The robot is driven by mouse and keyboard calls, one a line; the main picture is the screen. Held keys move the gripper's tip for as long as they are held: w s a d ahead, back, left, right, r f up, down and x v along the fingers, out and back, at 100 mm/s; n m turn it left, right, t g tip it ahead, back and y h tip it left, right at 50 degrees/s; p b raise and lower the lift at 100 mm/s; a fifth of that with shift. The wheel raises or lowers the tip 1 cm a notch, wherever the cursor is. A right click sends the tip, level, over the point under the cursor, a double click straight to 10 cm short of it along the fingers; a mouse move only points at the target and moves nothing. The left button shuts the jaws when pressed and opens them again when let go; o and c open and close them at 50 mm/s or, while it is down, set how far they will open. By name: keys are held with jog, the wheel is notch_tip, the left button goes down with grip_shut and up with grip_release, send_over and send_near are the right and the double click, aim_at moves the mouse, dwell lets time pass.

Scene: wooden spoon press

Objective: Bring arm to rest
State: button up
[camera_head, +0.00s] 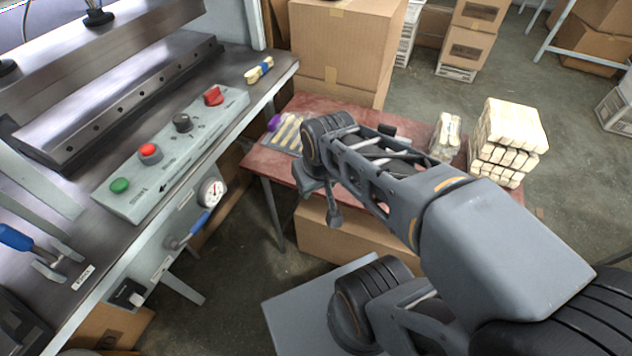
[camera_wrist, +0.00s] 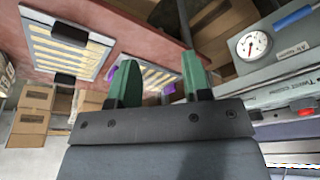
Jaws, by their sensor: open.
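My arm reaches from the lower right of the head view toward the red table (camera_head: 268,160). My gripper is partly hidden behind my own wrist there. In the wrist view my gripper (camera_wrist: 155,80) shows two green fingers spread apart, with nothing between them. A tray of wooden spoons (camera_wrist: 150,74) lies beyond the fingers in the wrist view, and part of it shows left of my wrist in the head view (camera_head: 288,130). A second tray of spoons (camera_wrist: 68,50) is at the upper left of the wrist view.
The press bench with its control panel (camera_head: 180,150) stands at left. A gauge (camera_head: 211,191) and blue-handled lever (camera_head: 192,232) stick out from its front. A large box (camera_head: 340,45) is behind the table. Stacked spoon bundles (camera_head: 508,135) sit at right. Floor between bench and table is open.

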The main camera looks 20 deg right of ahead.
jog(key=shift+r, duration=0.1)
notch_tip(320, 180, up, 10)
jog(key=p, duration=0.8)
jog(key=shift+w+t, duration=0.2)
jog(key=shift+t, duration=0.2)
